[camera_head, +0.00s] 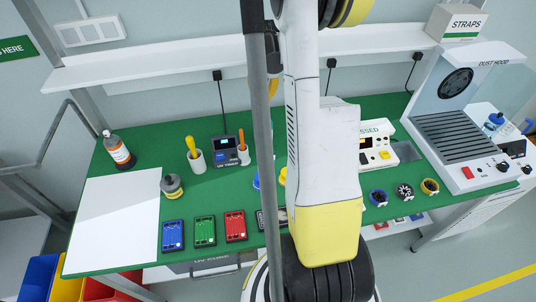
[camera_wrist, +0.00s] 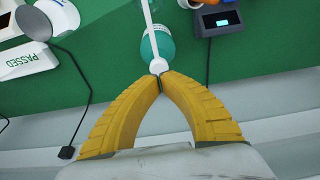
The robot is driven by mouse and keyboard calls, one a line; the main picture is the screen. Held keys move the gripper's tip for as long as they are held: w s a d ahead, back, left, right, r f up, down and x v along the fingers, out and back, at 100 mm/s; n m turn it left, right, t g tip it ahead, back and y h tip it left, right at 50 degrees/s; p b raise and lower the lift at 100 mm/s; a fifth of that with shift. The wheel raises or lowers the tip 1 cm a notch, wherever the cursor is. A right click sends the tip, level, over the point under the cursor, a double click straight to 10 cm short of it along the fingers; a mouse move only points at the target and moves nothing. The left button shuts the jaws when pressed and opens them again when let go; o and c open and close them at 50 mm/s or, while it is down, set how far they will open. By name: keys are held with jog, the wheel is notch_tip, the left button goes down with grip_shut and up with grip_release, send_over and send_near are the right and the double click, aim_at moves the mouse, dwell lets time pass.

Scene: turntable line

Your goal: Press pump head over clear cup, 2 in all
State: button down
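In the wrist view a teal bottle (camera_wrist: 157,46) stands beyond my fingertips. A long white stem or spout runs over it, with a pale rounded end (camera_wrist: 158,66) right at the tips; this looks like the pump head. The yellow fingers of my gripper (camera_wrist: 160,78) come together at their tips, touching or nearly touching that end, with nothing clearly held between them.
The green bench holds an orange-labelled bottle (camera_head: 119,150), a white board (camera_head: 115,222), a UV timer (camera_head: 227,150), and blue (camera_head: 173,235), green (camera_head: 204,231) and red (camera_head: 235,226) trays. A PASSED device (camera_wrist: 28,62) is left in the wrist view. A dust hood (camera_head: 460,125) stands right.

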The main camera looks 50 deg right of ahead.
jog(key=shift+r, duration=0.1)
notch_tip(320, 180, up, 6)
jog(key=p, duration=0.3)
jog(key=shift+p, duration=0.3)
jog(key=a+r+n+t+b, duration=0.3)
jog(key=a+b, duration=0.4)
jog(key=a, duration=1.4)
jog(key=s+a+f+n+t+b, duration=0.1)
jog(key=s+a+f+b, duration=0.1)
jog(key=a, duration=0.4)
jog(key=s+a+f+n+y+b, duration=0.1)
jog(key=s+a+f+n+b, duration=0.1)
jog(key=s+a, duration=0.3)
jog(key=s+a+f+n+t+b, duration=0.1)
jog(key=s+a+f+n+b, duration=0.1)
jog(key=a, duration=0.5)
jog(key=shift+s+a+f+t+b, duration=0.35)
jog(key=shift+s+b, duration=0.4)
jog(key=shift+s, duration=0.3)
